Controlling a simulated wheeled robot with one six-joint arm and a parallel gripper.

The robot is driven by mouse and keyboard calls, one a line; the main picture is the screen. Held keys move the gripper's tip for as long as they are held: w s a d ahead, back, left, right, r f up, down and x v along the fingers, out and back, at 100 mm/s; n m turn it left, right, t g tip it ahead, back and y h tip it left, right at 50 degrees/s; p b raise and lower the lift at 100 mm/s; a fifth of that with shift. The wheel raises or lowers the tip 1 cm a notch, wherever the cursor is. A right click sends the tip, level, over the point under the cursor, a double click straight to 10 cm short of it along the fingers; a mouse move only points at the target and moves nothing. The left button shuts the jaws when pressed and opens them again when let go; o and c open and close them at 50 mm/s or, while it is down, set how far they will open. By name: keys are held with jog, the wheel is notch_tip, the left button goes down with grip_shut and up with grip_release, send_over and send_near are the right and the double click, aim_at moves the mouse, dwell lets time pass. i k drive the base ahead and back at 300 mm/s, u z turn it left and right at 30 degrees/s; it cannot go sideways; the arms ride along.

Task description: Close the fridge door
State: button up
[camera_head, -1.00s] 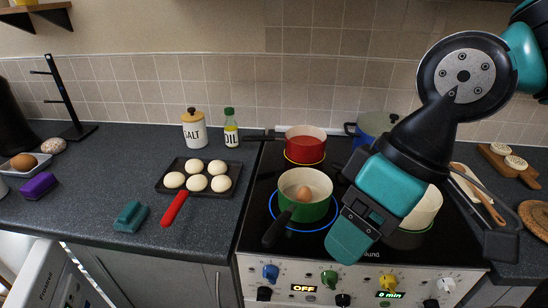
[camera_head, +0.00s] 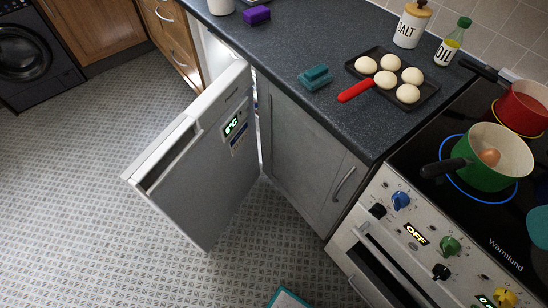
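The fridge door (camera_head: 215,165) is a grey-white panel with a lit display, left of centre. It stands wide open, swung out over the floor from under the counter. Its front face is toward the stove side, and its free edge points to the lower left. Part of the bright fridge interior (camera_head: 214,54) shows behind the door; the rest is hidden. A teal piece at the right edge, over the hob, looks like the tip of my gripper (camera_head: 538,226). It is cut off by the frame, so its opening is not visible. It is far from the door.
A grey cabinet (camera_head: 305,150) and the stove front (camera_head: 400,225) stand to the right. The counter holds a baking tray (camera_head: 425,88) and a teal sponge-like block (camera_head: 315,78). A washing machine (camera_head: 38,55) is far left.

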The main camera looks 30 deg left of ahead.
aim_at(196, 174)
jog(key=u, duration=1.75)
jog(key=k, duration=1.2)
jog(key=u, duration=0.75)
jog(key=i, duration=1.25)
jog(key=z, duration=0.7)
